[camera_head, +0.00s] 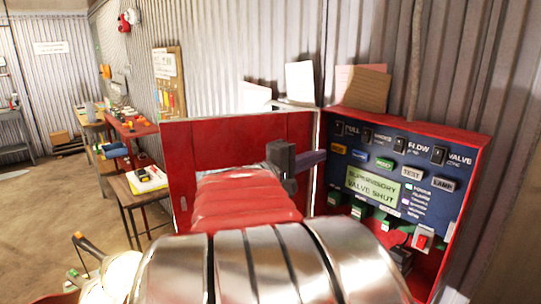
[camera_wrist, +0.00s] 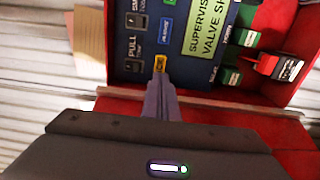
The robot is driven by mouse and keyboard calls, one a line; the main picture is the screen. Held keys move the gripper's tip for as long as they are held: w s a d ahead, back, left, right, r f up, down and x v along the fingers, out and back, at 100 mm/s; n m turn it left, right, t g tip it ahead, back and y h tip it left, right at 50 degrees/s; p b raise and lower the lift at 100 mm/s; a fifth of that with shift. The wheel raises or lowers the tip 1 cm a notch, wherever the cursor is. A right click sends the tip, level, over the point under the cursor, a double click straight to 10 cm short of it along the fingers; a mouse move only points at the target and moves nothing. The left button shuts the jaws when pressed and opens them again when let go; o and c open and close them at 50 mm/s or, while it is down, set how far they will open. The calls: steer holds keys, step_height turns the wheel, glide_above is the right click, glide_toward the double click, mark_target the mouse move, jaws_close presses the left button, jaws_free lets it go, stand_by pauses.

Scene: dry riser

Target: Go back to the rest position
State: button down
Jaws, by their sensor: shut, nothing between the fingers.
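My gripper (camera_head: 312,158) is in front of the open red panel box, its shut fingers pointing at the left part of the blue control panel (camera_head: 448,203). In the wrist view the shut fingers (camera_wrist: 160,82) end over or beside a small yellow button (camera_wrist: 160,63); I cannot tell whether they touch it. Nothing is between the fingers. The panel's green display (camera_head: 372,187) reads "SUPERVISORY VALVE SHUT". My arm hides the lower left of the box.
The open red door (camera_head: 240,138) stands left of the panel, behind my arm. A red switch (camera_head: 422,241) sits at the panel's lower right. Papers and a cardboard piece (camera_head: 362,89) are above the box. Side tables (camera_head: 140,188) stand left; floor is clear at far left.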

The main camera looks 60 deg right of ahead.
steer(key=shift+a, duration=0.2)
stand_by(0.7)
steer(key=w+a+f+n+t+y, duration=0.1)
steer(key=w+a+f+t+y, duration=0.3)
steer(key=a, duration=0.4)
steer(key=w+a+f+t+y, duration=0.1)
steer(key=w+a+f, duration=0.4)
steer(key=a, duration=0.4)
steer(key=w+a+f+n+t+y, duration=0.1)
steer(key=w+a+f+t+y, duration=0.2)
steer(key=a+f, duration=0.4)
steer(key=w+a+f+n+t+y, duration=0.1)
steer(key=a+y, duration=0.3)
steer(key=a, duration=1)
steer(key=w+a+f+n+t+y, duration=0.1)
steer(key=a+f+t+y, duration=0.2)
steer(key=a, duration=1.1)
steer(key=shift+w+a+n+t+y, duration=0.2)
steer(key=shift+w+n+t+y, duration=0.15)
steer(key=shift+y, duration=0.45)
